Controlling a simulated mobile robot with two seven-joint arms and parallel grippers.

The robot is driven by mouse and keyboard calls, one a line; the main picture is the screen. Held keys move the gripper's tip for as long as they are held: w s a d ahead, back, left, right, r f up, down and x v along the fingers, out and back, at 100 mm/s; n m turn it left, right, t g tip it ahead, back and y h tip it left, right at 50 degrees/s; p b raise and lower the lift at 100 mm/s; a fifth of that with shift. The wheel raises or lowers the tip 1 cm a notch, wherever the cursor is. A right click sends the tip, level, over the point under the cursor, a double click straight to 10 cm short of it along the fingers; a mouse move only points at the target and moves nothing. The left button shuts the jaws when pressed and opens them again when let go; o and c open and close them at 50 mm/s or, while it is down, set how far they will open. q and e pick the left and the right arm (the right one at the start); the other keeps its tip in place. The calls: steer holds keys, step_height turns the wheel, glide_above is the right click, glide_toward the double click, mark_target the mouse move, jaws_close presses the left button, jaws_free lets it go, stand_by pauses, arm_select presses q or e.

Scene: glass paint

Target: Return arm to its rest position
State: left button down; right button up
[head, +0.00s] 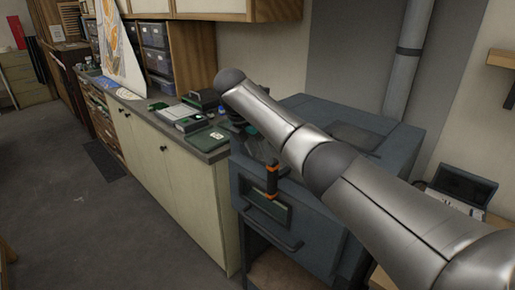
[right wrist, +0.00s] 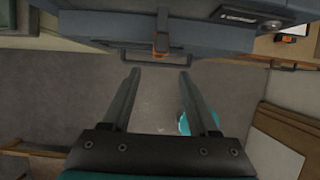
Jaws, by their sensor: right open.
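My right arm (head: 330,165) reaches across the head view from the lower right, in front of the blue-grey kiln (head: 395,140). My right gripper (head: 258,152) is mostly hidden behind the arm, close to the kiln's front. The kiln's orange latch (head: 272,182) and front handle (head: 268,232) show below the arm; in the right wrist view the latch (right wrist: 161,43) lies beyond the fingertips. My left gripper is not in view.
A cream cabinet with a grey counter (head: 214,156) stands left of the kiln, holding boxes and a green board (head: 212,138). A painted panel (head: 118,50) leans farther back. A grey pipe (head: 408,55) rises behind the kiln. Open floor (head: 90,220) lies at the left.

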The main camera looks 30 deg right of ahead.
steer(key=shift+v, duration=0.8)
steer(key=s+a+f+m+y+b, duration=0.1)
steer(key=s+f+m+b, duration=0.1)
steer(key=f, duration=1.2)
steer(key=s+a+f+m+y+b, duration=0.1)
steer(key=f+m+b, duration=0.2)
steer(key=f, duration=1)
steer(key=s+a+f+m+b, duration=0.15)
steer(key=s+f, duration=0.45)
steer(key=f, duration=0.6)
steer(key=s+a+f+m+b, duration=0.1)
steer(key=s+f+m+b, duration=0.2)
steer(key=s+f, duration=0.6)
steer(key=s+a+f+m+b, duration=0.1)
steer(key=s+f+m+b, duration=0.1)
steer(key=s+f, duration=0.6)
steer(key=s+a+f+m+y+b, duration=0.1)
steer(key=s+f+m, duration=0.3)
steer(key=s+f, duration=0.4)
steer(key=s+a+f+m+y+b, duration=0.1)
steer(key=s+f, duration=0.7)
steer(key=s, duration=1.1)
steer(key=a+m+b, duration=0.1)
steer(key=m+b, duration=0.1)
steer(key=m, duration=0.1)
steer(key=shift+s+f, duration=0.15)
steer(key=shift+f, duration=0.15)
